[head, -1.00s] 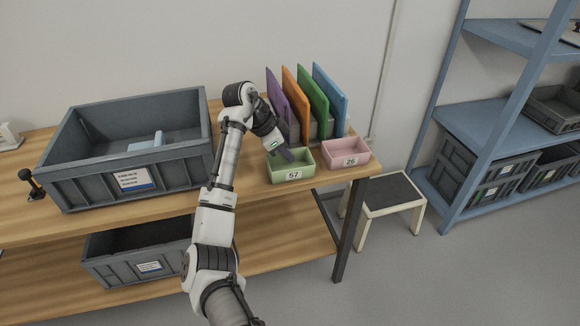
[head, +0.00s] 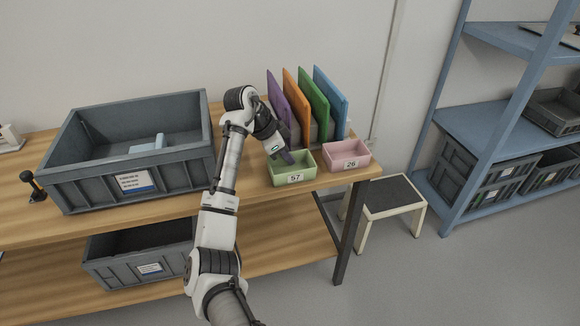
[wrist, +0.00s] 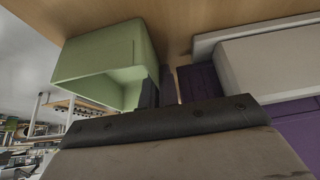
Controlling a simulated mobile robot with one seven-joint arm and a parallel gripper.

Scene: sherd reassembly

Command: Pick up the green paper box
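The green paper box (head: 312,167) is a small open tray labelled 57, upright near the front edge of the wooden table top. My gripper (head: 287,156) is angled down at the box's left rear rim. In the wrist view the box (wrist: 95,48) fills the upper left, and the dark fingers (wrist: 158,90) sit close together at its near wall. They seem to straddle that wall, but I cannot tell whether they press on it.
A pink box (head: 345,167) labelled 26 stands just right of the green one. Upright folders in purple, orange, green (head: 314,104) and blue stand behind. A large grey bin (head: 185,150) is at left. A stool (head: 393,196) stands beside the table.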

